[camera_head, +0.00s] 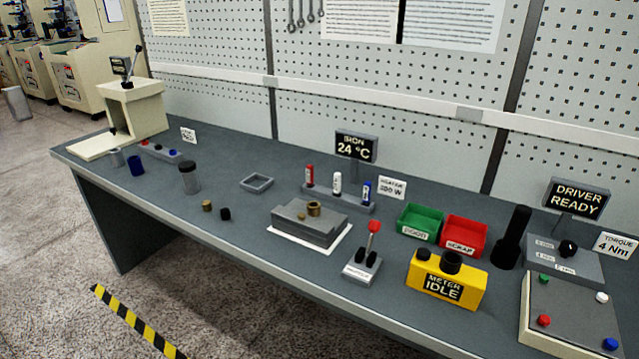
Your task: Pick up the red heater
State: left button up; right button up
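A small upright cylinder with a red body and a white label, which looks like the red heater (310,174), stands at the left end of a grey rack (349,203). A white cylinder (337,184) stands in the middle of the rack and a blue one (366,193) at its right end. A white sign (391,188) behind the rack's right end reads HEATER and a wattage. Neither of my grippers shows in the head view.
In front of the rack is a grey block fixture (300,226) with a brass ring. A red-knobbed lever (373,240), green bin (419,222), red bin (464,236) and yellow meter (446,280) stand to the right. A sign (356,147) reading 24 °C rises behind the rack.

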aim_at(310, 169)
jog(key=i+l+z, duration=0.1)
jog(key=l+z, duration=0.15)
jog(key=z, duration=0.15)
jog(key=i+l+z, duration=0.1)
jog(key=l+z, duration=0.15)
jog(key=z, duration=0.15)
